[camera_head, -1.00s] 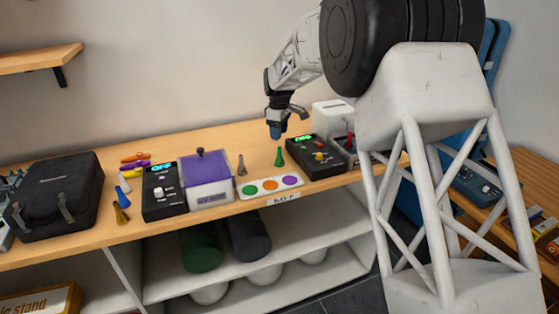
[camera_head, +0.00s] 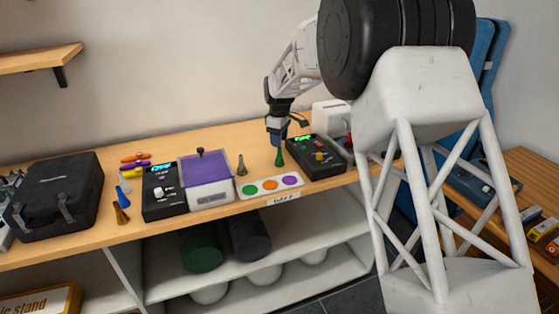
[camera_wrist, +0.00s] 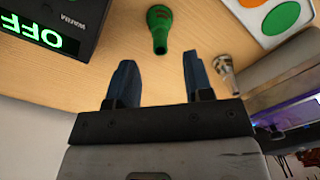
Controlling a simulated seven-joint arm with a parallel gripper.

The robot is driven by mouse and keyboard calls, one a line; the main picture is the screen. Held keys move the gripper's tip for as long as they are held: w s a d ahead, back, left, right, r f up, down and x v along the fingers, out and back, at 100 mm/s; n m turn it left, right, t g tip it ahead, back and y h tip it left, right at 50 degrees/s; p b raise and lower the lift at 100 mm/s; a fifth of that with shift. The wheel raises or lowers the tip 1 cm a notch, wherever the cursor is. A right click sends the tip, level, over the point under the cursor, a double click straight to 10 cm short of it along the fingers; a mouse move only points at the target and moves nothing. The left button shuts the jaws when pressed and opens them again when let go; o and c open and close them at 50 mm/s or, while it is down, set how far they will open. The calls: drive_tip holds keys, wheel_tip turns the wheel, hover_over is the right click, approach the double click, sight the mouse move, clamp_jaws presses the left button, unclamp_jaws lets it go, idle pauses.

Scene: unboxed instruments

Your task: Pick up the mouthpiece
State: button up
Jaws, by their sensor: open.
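A green mouthpiece (camera_head: 279,159) stands on the wooden counter between the colour-dot tray and a black box. In the wrist view the green mouthpiece (camera_wrist: 160,30) lies just beyond the gap between my fingertips, apart from them. A silver-grey mouthpiece (camera_head: 241,167) stands to its left. This silver one (camera_wrist: 228,74) shows beside my right-hand finger in the wrist view. My gripper (camera_head: 276,138) points down just above and behind the green mouthpiece. Its blue fingers (camera_wrist: 158,72) are open with nothing between them.
A white tray (camera_head: 260,193) with green, orange and purple dots lies in front. A black box with a lit display (camera_head: 318,157) is close on the right. A purple-topped box (camera_head: 206,182) and another black control box (camera_head: 163,190) stand left. Bare counter lies behind the mouthpieces.

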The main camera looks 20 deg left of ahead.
sight(279, 156)
drive_tip(key=shift+f, duration=2.55)
drive_tip(key=shift+s, duration=0.1)
clamp_jaws()
drive_tip(key=shift+r, duration=0.15)
drive_tip(key=shift+r, duration=1.4)
drive_tip(key=shift+s+d+r, duration=0.15)
drive_tip(key=shift+r, duration=0.15)
drive_tip(key=s+d+r, duration=0.1)
drive_tip(key=s+d, duration=0.8)
drive_tip(key=s, duration=0.3)
drive_tip(key=shift+s+r, duration=0.2)
drive_tip(key=shift+s, duration=0.2)
drive_tip(key=shift+w, duration=0.1)
